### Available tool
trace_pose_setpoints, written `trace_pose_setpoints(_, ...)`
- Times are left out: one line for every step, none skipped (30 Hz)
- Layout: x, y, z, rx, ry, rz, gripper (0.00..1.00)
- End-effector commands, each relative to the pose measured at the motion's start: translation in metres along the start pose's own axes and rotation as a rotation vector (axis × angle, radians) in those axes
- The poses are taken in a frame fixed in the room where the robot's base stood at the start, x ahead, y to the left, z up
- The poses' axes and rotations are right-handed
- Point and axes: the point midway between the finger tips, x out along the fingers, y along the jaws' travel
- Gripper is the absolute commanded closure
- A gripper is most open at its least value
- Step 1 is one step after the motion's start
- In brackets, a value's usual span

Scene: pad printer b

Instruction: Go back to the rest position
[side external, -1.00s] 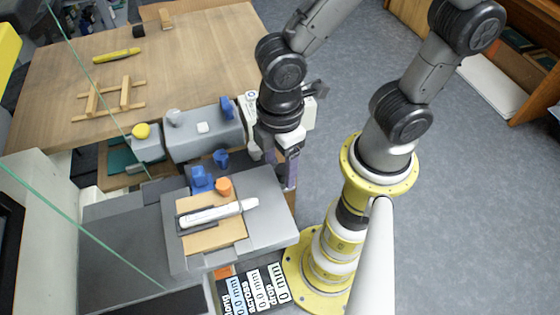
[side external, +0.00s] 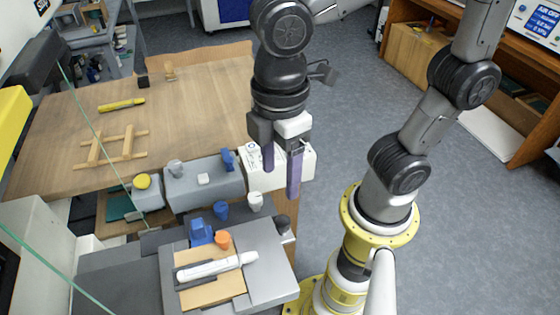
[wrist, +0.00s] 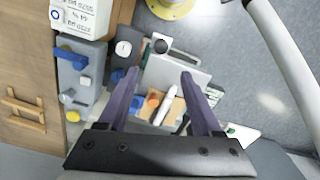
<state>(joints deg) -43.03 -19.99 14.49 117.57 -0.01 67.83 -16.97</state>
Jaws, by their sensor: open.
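My gripper (side external: 281,176) is open and empty, with two purple fingers pointing down. It hangs above the right end of the pad printer area, in front of a white box (side external: 304,166). In the wrist view the two fingers of my gripper (wrist: 155,84) stand apart. Between and beyond them lie a white pen-like part (wrist: 166,106) and an orange knob (wrist: 153,103). In the side view the white part (side external: 217,266) lies on a tan plate in the grey fixture (side external: 268,272), clear of my fingers.
A grey printer body (side external: 203,186) with a yellow knob (side external: 142,181) stands along the table edge. A wooden rack (side external: 118,146) and a yellow marker (side external: 121,105) lie on the wooden table (side external: 190,110). A thin green-edged glass panel (side external: 92,125) stands at left. Open floor lies to the right.

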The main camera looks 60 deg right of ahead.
Motion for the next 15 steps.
trace_pose_setpoints(-0.0055, 0.0002, -0.0006, 0.0, 0.002, 0.001, 0.34)
trace_pose_setpoints(-0.0078, 0.0001, -0.0003, 0.0, 0.001, 0.0, 0.34)
trace_pose_setpoints(-0.0102, 0.0001, -0.0002, 0.0, 0.001, 0.0, 0.34)
trace_pose_setpoints(-0.0116, 0.0, -0.0001, 0.0, 0.001, 0.0, 0.34)
trace_pose_setpoints(-0.0127, 0.0, 0.0, 0.0, 0.001, 0.0, 0.34)
trace_pose_setpoints(-0.0137, 0.0, 0.0001, 0.0, 0.0, 0.0, 0.34)
trace_pose_setpoints(-0.0142, -0.0001, 0.0002, 0.0, 0.0, 0.0, 0.34)
trace_pose_setpoints(-0.0144, -0.0001, 0.0002, 0.0, 0.0, 0.0, 0.34)
trace_pose_setpoints(-0.0145, -0.0001, 0.0003, 0.0, 0.0, 0.0, 0.34)
trace_pose_setpoints(-0.0144, -0.0001, 0.0003, 0.0, 0.0, 0.0, 0.34)
trace_pose_setpoints(-0.0143, -0.0001, 0.0002, 0.0, 0.0, 0.0, 0.34)
trace_pose_setpoints(-0.0143, -0.0001, 0.0002, 0.0, 0.0, 0.0, 0.34)
trace_pose_setpoints(-0.0142, 0.0, 0.0002, 0.0, 0.0, 0.0, 0.34)
trace_pose_setpoints(-0.0142, 0.0, 0.0002, 0.0, 0.0, 0.0, 0.34)
trace_pose_setpoints(-0.0141, 0.0003, 0.0003, 0.001, 0.0, 0.0, 0.34)
